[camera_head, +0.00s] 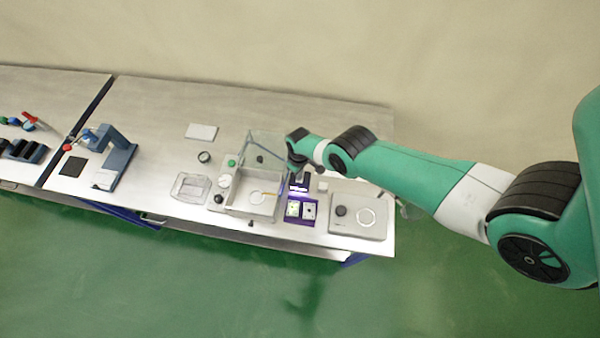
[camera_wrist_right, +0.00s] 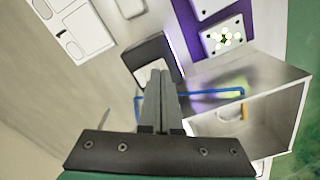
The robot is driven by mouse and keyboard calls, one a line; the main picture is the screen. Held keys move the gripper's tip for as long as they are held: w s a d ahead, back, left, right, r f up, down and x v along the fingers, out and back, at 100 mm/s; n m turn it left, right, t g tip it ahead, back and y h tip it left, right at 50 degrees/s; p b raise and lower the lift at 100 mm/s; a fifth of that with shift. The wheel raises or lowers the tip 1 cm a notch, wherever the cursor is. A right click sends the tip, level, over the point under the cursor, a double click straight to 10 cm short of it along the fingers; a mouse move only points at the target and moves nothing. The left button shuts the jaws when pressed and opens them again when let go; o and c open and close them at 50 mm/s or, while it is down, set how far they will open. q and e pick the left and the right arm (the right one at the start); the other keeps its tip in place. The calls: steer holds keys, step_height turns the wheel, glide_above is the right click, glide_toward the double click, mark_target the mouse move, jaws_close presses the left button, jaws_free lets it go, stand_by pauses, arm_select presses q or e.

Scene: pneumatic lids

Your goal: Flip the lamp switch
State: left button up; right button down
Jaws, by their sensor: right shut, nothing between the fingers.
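My right gripper (camera_wrist_right: 160,76) is shut and empty. In the right wrist view its fingertips overlap the lower end of a dark block with a pale face (camera_wrist_right: 150,58); I cannot tell whether they touch it. The block stands beside a purple lit mat (camera_wrist_right: 185,25), which also shows in the head view (camera_head: 285,214). I cannot make out which part is the lamp switch. In the head view my right gripper (camera_head: 296,168) is above the back of the mat, partly hidden by its own wrist. My left gripper is not in view.
White tiles (camera_wrist_right: 225,37) with bright dots lie on the mat. A blue stand (camera_head: 118,155) is farther left. The table's back is mostly clear.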

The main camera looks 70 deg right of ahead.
step_height(320, 180, up, 6)
steer(key=p, duration=0.5)
stand_by(0.4)
